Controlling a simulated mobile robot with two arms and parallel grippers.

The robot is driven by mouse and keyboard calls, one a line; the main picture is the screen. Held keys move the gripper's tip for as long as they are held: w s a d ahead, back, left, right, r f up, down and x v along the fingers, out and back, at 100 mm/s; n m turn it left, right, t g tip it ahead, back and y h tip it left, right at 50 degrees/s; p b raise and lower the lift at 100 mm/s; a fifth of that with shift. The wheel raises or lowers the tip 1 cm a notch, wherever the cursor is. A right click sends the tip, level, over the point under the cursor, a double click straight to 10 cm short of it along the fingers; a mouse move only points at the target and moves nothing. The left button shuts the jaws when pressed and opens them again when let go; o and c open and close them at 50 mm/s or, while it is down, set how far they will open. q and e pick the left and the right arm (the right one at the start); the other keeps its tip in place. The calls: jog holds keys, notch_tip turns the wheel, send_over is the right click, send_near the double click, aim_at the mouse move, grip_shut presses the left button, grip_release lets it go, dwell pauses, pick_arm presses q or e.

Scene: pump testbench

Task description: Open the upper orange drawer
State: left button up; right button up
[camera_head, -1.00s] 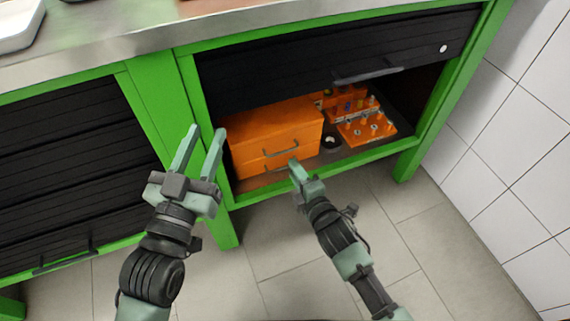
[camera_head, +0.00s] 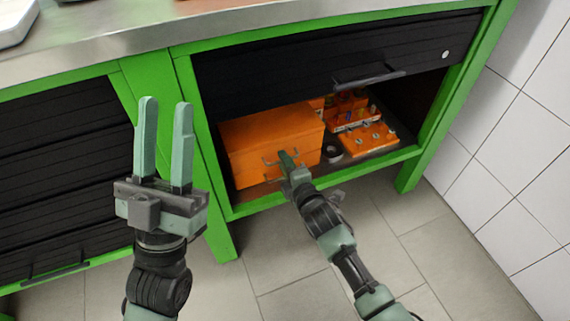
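The orange drawer unit (camera_head: 250,137) stands inside the green-framed cabinet, below the partly raised black shutter. Its two drawers look closed. The handle of the upper orange drawer (camera_head: 268,160) is partly covered by my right gripper (camera_head: 287,157). The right gripper's fingertips are at the drawer front, beside or at this handle; I cannot tell whether they touch or grip it. Its fingers appear close together. My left gripper (camera_head: 164,104) is open and empty, raised in front of the cabinet's green post, left of the drawer unit.
The black shutter (camera_head: 330,62) with its bar handle hangs above the opening. Orange tool holders (camera_head: 366,138) and a dark ring (camera_head: 333,150) lie right of the drawers. A green lower rail (camera_head: 350,171) edges the cabinet. The tiled floor in front is clear.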

grip_shut()
dwell(1.4)
